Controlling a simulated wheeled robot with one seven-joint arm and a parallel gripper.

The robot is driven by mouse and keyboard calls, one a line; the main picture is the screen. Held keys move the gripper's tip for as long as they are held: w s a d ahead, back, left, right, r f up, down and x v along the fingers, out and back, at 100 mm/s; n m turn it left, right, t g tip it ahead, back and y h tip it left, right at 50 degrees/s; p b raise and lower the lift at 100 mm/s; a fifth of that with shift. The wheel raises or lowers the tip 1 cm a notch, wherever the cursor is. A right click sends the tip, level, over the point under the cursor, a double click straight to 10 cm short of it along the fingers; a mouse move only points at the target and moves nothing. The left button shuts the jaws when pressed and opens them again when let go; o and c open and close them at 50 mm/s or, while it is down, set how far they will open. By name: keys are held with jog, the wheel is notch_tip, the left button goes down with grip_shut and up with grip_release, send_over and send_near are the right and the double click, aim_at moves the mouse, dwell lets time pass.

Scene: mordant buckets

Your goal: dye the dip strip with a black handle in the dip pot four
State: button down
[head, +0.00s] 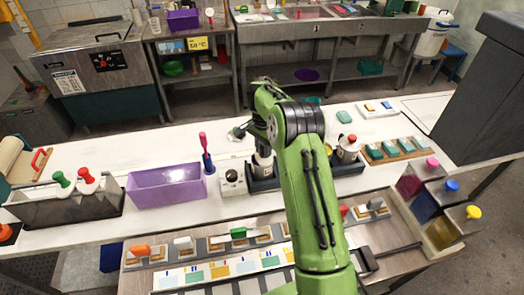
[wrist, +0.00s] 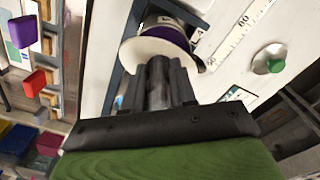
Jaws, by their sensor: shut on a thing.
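My gripper (wrist: 158,68) is shut on a dark grey or black upright handle (wrist: 158,88), seen between the two dark fingers in the wrist view. The strip below the handle is hidden. Just beyond the fingertips is a round pot (wrist: 138,50) with a pale rim and a purple band. I cannot tell whether the strip is inside it. In the head view my arm reaches down to a pale pot (head: 263,161) in a dark stand, and my gripper is mostly hidden there. Another pot (head: 348,151) with a red knob stands to the right. I cannot read any pot's number.
A purple bin (head: 165,192) and a grey rack (head: 65,207) with green and red knobs stand at left. A white timer-like box (head: 232,182) sits beside the pot. Coloured panels with knobs (head: 443,232) stand at right. The white table is clear behind the bin.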

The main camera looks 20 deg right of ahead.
jog(key=shift+a, duration=0.1)
dwell(0.3)
jog(key=shift+w+a+r, duration=0.15)
jog(key=shift+a+r, duration=0.1)
jog(key=shift+a, duration=0.3)
jog(key=shift+d, duration=0.15)
jog(key=shift+d+f, duration=0.3)
jog(key=shift+d, duration=0.25)
jog(key=shift+r, duration=0.1)
